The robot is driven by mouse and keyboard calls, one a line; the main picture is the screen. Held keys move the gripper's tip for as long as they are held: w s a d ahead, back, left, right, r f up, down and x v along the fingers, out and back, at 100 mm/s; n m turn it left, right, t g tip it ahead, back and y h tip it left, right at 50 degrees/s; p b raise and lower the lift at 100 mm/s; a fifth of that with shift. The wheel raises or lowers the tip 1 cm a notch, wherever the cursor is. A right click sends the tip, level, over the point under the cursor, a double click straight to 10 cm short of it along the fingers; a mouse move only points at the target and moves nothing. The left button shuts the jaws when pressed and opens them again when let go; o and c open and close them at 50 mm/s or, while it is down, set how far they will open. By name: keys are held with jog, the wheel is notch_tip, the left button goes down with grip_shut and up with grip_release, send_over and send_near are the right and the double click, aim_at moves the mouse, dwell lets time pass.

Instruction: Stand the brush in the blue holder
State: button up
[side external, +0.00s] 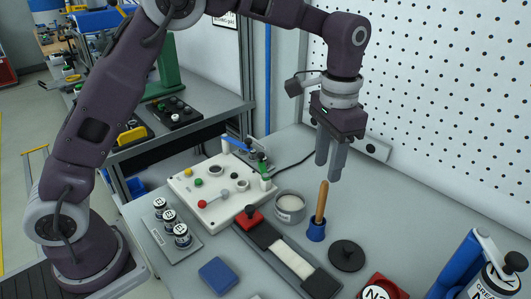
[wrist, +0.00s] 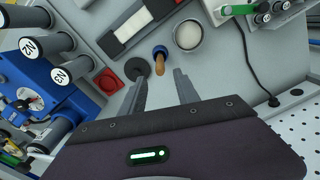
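The brush (side external: 321,203) stands nearly upright in the small blue holder (side external: 316,231), its wooden handle pointing up; its lower end is hidden inside. In the wrist view the brush (wrist: 160,65) and the blue holder (wrist: 160,50) show beyond the fingertips, in line with the gap between them. My gripper (side external: 328,170) points down just above the handle's top. Its fingers (wrist: 159,76) are apart with nothing between them, and they appear clear of the handle.
A round tin (side external: 289,208) stands just left of the holder, and a black disc with a knob (side external: 347,256) lies to its right. A dark rail with a white block (side external: 291,256) lies in front. The white button panel (side external: 222,188) is further left; the pegboard wall (side external: 440,90) rises behind.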

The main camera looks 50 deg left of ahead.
jog(key=s+a+r+n+t, duration=0.1)
jog(key=s+a+r, duration=0.3)
jog(key=s+r, duration=0.15)
jog(key=s+a+r+n+t, duration=0.1)
jog(key=s+a+r+t, duration=0.1)
jog(key=s+a+r, duration=0.4)
jog(key=s+a+f+n+t, duration=0.1)
jog(key=s+f, duration=0.1)
jog(key=s, duration=0.6)
jog(key=s+a+f+n+t, duration=0.1)
jog(key=s+f, duration=0.1)
jog(key=s, duration=0.6)
jog(key=shift+s+f+n+t, duration=0.15)
jog(key=shift+s+n+t, duration=0.15)
